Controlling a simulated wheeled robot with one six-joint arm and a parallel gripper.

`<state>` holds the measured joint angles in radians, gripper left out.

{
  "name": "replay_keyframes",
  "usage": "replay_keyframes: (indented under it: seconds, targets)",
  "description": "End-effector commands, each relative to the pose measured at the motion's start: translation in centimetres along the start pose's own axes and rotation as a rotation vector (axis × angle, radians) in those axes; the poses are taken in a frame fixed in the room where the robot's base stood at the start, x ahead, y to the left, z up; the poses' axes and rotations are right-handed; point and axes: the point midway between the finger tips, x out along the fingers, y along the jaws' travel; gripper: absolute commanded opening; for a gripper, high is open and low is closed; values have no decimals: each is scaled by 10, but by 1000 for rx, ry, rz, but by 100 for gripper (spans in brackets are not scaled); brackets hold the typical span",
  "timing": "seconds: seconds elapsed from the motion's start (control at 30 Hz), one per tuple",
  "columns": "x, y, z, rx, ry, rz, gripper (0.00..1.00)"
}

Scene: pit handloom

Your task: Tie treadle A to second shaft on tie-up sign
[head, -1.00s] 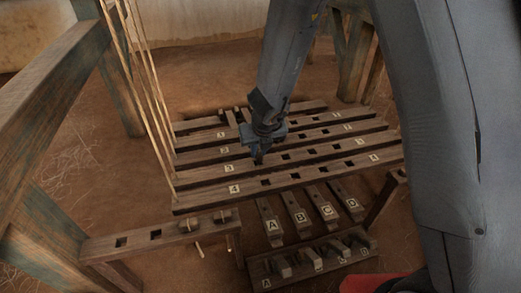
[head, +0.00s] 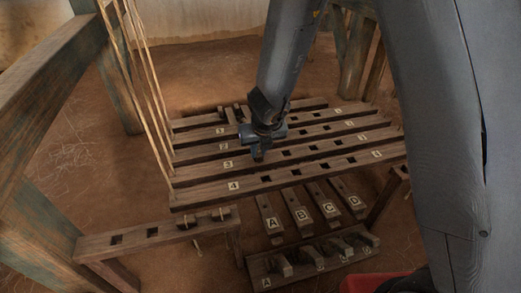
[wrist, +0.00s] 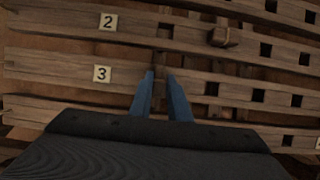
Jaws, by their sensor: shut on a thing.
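My gripper (head: 258,154) is over the left end of the bar with sign 3 (head: 228,163), at its leftmost hole. In the wrist view its two blue fingers (wrist: 160,76) are close together at that bar (wrist: 60,68), right of sign 3 (wrist: 102,74). They are shut on a small wooden peg, mostly hidden between the tips. I cannot tell if it is in the hole. The treadle with sign A (head: 272,224) lies in front of bar 4, leftmost of the lettered treadles. The tie-up sign is not in view.
Bar 4 (head: 200,194) lies in front. A peg (wrist: 222,36) sits in bar 2 (wrist: 150,38). A rack (head: 262,265) with several pegs stands at the front. Pale cords (head: 152,90) hang at the left.

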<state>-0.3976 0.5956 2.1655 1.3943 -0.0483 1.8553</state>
Motion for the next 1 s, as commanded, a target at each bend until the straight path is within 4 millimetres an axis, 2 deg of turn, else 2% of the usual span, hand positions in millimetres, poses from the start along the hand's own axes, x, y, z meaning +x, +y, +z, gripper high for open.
replay_keyframes:
  seconds: [0.03, 0.07, 0.17, 0.63, 0.77, 1.0]
  targets:
    - [0, 0, 0, 0, 0, 0, 0]
    - [0, 0, 0, 0, 0, 0, 21]
    - [0, 0, 0, 0, 0, 0, 38]
    - [-6, 0, 0, 0, 0, 0, 38]
    - [-17, 0, 1, 0, -1, 0, 38]
    - [-48, 0, 1, 1, 0, 0, 38]
